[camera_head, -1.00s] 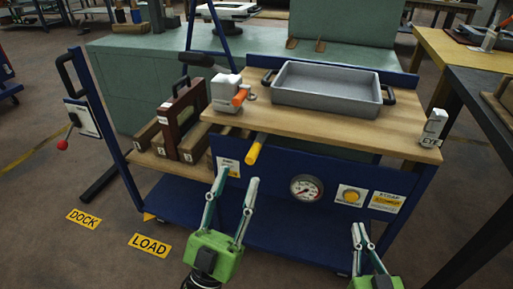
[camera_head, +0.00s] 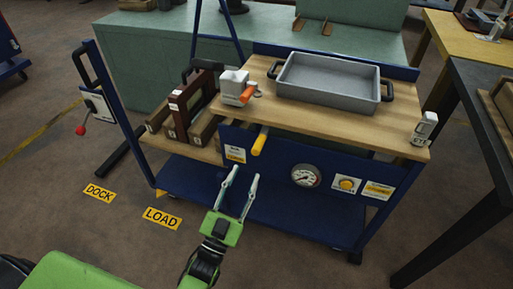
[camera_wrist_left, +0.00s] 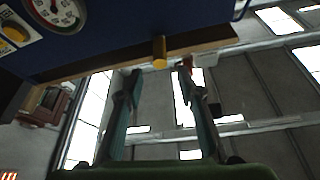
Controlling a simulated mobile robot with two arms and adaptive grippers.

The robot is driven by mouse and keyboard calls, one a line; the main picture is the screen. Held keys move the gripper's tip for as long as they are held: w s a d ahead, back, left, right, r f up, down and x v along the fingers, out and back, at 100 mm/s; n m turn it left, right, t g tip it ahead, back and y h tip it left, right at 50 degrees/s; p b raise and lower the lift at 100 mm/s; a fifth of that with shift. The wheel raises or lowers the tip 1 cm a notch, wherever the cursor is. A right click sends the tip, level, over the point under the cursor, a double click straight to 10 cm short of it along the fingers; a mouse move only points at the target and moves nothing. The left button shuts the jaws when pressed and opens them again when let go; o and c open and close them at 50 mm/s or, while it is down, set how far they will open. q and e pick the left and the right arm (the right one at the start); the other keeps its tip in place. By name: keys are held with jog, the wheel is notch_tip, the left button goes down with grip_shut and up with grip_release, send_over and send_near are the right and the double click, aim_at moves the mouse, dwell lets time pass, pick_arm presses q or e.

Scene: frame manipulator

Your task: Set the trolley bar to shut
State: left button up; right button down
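The trolley (camera_head: 290,212) is blue with a wooden top. A yellow-ended bar (camera_head: 260,142) sticks out from its front beside a small label with yellow on it (camera_head: 235,154); I take it as the trolley bar. My left gripper (camera_head: 244,175) is open and empty, just below and in front of the bar, with fingers pointing up toward the trolley. In the left wrist view, the yellow bar end (camera_wrist_left: 160,52) shows between and just beyond the two spread fingertips (camera_wrist_left: 159,68), with no clear contact. My right gripper is out of view.
A gauge (camera_head: 306,175) and yellow button (camera_head: 347,184) are right of the bar. A dark table (camera_head: 480,190) stands close at the right.

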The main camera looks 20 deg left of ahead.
aim_at(257, 149)
pick_arm(q)
jog(key=x, duration=0.9)
jog(key=shift+w, duration=0.2)
grip_shut()
